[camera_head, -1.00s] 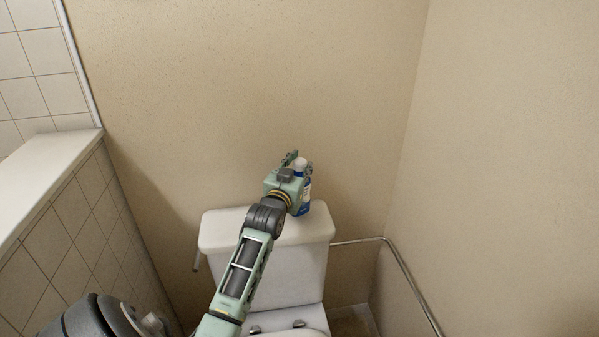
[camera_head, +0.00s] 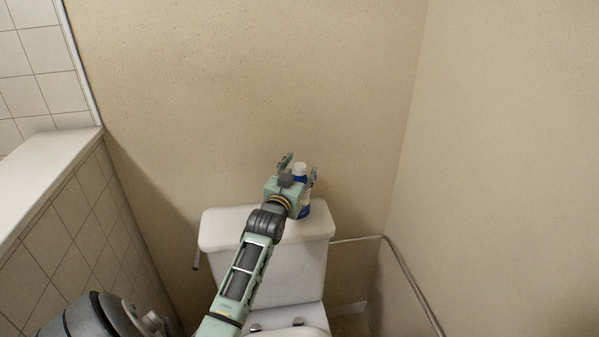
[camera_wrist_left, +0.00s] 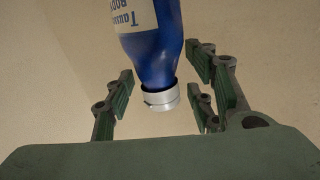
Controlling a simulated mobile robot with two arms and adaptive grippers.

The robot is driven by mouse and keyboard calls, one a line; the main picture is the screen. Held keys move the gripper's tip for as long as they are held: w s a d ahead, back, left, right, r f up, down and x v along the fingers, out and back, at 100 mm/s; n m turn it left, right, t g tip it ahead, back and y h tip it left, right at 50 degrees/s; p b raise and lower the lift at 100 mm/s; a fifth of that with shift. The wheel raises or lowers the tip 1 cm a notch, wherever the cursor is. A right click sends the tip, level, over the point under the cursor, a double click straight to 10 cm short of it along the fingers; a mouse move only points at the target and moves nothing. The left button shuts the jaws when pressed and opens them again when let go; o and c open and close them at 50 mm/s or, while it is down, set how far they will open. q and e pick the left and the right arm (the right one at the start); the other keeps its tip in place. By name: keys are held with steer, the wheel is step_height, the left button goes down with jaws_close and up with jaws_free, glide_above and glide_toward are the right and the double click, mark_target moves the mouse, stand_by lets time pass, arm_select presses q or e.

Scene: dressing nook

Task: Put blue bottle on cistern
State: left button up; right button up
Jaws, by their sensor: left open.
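The bottle's lower part is partly hidden by the gripper in the head view. My right gripper is not in view.
A beige wall (camera_head: 250,80) rises behind the cistern, and another wall (camera_head: 510,150) stands to the right. A tiled half wall with a white ledge (camera_head: 45,175) is on the left. A metal rail (camera_head: 405,275) runs at the right of the cistern.

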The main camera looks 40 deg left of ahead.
arm_select(q)
steer(key=shift+r, duration=0.3)
steer(key=v, duration=1.2)
steer(key=shift+f+b, duration=0.2)
steer(key=shift+b, duration=0.2)
